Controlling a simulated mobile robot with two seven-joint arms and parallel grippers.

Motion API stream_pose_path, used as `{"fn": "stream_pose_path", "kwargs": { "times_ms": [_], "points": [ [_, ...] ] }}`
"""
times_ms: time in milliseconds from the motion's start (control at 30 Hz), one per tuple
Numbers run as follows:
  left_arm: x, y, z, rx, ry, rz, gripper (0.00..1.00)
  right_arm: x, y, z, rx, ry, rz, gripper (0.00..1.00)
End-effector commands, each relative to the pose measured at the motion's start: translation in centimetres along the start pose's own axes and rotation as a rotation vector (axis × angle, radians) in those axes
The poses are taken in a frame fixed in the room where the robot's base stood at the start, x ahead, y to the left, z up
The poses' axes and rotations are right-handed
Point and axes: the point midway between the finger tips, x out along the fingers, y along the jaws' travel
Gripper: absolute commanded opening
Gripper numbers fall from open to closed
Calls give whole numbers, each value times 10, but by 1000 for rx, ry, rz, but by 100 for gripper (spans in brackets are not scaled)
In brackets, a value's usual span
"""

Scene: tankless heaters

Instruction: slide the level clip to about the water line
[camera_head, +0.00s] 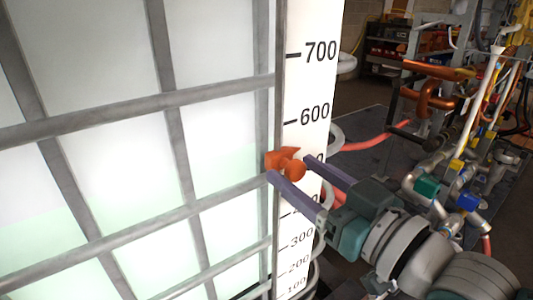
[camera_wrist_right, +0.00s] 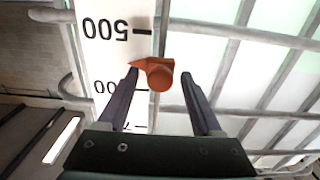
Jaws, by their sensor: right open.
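The orange level clip (camera_head: 284,158) sits on the upright bar beside the white scale strip (camera_head: 306,87). In the wrist view the clip (camera_wrist_right: 158,75) has its pointed tip between the 500 and 600 marks. My right gripper (camera_head: 289,167) is open, with one finger on each side of the clip's round knob. In the wrist view both fingers of this gripper (camera_wrist_right: 161,77) show gaps to the knob. The pale green water (camera_head: 222,172) shows through the tank wall; its faint top edge looks near or slightly above the clip. My left gripper is not in view.
A grey metal cage (camera_head: 120,112) of crossing bars surrounds the white tank, close to the right gripper. Pipes and valves (camera_head: 440,170) stand to the right, with a loaded shelf (camera_head: 392,45) behind. A red hose (camera_head: 375,143) lies on the floor.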

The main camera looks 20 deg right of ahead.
Motion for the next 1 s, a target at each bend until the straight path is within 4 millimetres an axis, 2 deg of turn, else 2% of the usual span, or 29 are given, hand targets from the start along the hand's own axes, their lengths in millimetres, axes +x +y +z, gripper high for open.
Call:
{"fn": "stream_pose_path", "kwargs": {
  "times_ms": [300, 467, 633, 1000],
  "points": [
    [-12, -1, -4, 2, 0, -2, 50, -61, 0, -1, -1, -4, -1, 67],
    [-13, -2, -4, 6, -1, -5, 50, -83, 0, 0, -1, -2, -1, 67],
    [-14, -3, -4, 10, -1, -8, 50, -91, 0, -1, -1, 0, -1, 67],
    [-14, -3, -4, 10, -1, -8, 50, -91, 0, -1, -1, 1, -1, 67]
  ]
}}
